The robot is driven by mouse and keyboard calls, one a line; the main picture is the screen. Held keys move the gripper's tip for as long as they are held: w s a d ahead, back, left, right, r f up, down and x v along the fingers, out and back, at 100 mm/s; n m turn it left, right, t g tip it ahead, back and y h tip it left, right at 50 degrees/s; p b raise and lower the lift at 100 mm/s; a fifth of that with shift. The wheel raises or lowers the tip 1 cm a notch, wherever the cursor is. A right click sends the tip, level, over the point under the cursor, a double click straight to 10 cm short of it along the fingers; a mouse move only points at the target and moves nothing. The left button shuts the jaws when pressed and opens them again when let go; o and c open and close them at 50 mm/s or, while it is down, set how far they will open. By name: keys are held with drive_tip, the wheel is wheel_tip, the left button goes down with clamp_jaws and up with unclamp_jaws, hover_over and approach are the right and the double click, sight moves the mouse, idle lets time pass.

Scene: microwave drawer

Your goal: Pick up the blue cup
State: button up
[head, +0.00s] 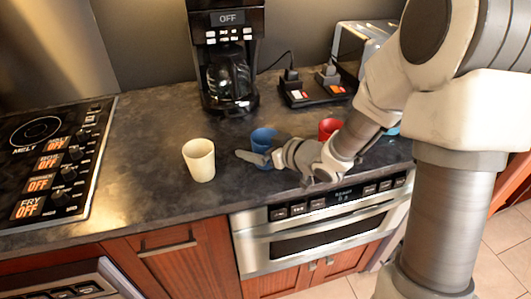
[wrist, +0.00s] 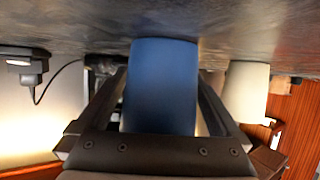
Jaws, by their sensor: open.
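The blue cup (head: 263,137) stands upright on the dark counter, between the cream cup and the red cup. My gripper (head: 259,158) is low over the counter at the cup, and it partly covers the cup's lower part in the head view. In the wrist view, which shows the scene upside down, the blue cup (wrist: 160,88) fills the middle between the two fingers of my gripper (wrist: 163,78). The jaws are open, with one finger on each side of the cup. A narrow gap shows beside the cup at the right finger; contact on the left is unclear.
The cream cup (head: 199,160) stands left of the blue cup, close to my gripper. The red cup (head: 329,128) is to the right, partly behind my arm. A coffee maker (head: 228,60) stands behind. A stovetop (head: 50,160) is at left. The microwave drawer (head: 320,229) lies below the counter edge.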

drive_tip(key=c, duration=1.4)
drive_tip(key=shift+r, duration=0.1)
